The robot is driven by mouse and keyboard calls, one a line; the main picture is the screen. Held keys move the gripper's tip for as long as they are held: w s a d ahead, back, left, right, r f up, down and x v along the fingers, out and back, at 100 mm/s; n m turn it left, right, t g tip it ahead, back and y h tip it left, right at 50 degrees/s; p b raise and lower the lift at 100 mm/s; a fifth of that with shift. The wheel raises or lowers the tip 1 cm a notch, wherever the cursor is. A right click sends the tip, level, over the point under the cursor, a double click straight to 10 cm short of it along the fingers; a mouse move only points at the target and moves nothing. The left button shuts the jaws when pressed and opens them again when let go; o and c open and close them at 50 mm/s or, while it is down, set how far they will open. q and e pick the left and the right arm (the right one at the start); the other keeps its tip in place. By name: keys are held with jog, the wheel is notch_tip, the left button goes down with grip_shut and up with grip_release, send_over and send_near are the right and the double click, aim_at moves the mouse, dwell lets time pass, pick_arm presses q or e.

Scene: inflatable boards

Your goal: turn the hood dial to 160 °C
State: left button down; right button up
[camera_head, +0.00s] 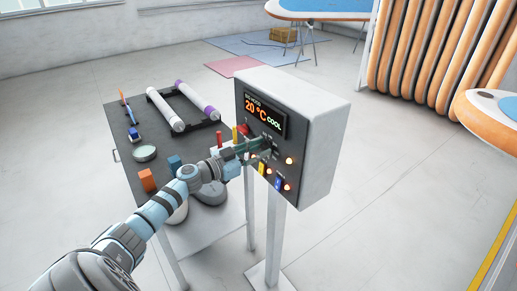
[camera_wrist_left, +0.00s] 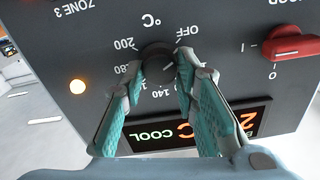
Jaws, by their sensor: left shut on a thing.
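The hood dial (camera_wrist_left: 158,56) is a dark round knob on the grey control box (camera_head: 318,125). In the left wrist view it appears upside down, ringed by OFF, 200, 180, 140 and partly hidden marks. My left gripper (camera_head: 268,143) reaches the box front from the left. Its teal fingers (camera_wrist_left: 162,75) are closed on both sides of the dial. The fingers cover part of the scale, and I cannot tell exactly where the pointer stands. The display (camera_head: 264,112) above the dial reads 20 °C and COOL. My right gripper is not in view.
A red switch handle (camera_wrist_left: 295,47) sits beside the dial, and yellow (camera_head: 262,168) and blue (camera_head: 278,183) switches are below. Lit orange lamps dot the panel. A dark table (camera_head: 122,170) with white rolls (camera_head: 165,110) and small items stands left of the box.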

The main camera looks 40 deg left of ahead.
pick_arm(q)
jog(key=m, duration=0.8)
jog(key=shift+d+f, duration=0.1)
jog(key=m+b, duration=0.1)
jog(key=m, duration=0.3)
jog(key=shift+m, duration=0.3)
jog(key=m+b, duration=0.3)
jog(key=m, duration=0.2)
jog(key=m+b, duration=0.3)
jog(key=m, duration=0.3)
jog(key=m+b, duration=0.3)
jog(key=m, duration=0.3)
jog(key=shift+f, duration=0.35)
jog(key=shift+r+m+b, duration=0.1)
jog(key=shift+m+b, duration=1.25)
jog(key=shift+m, duration=0.65)
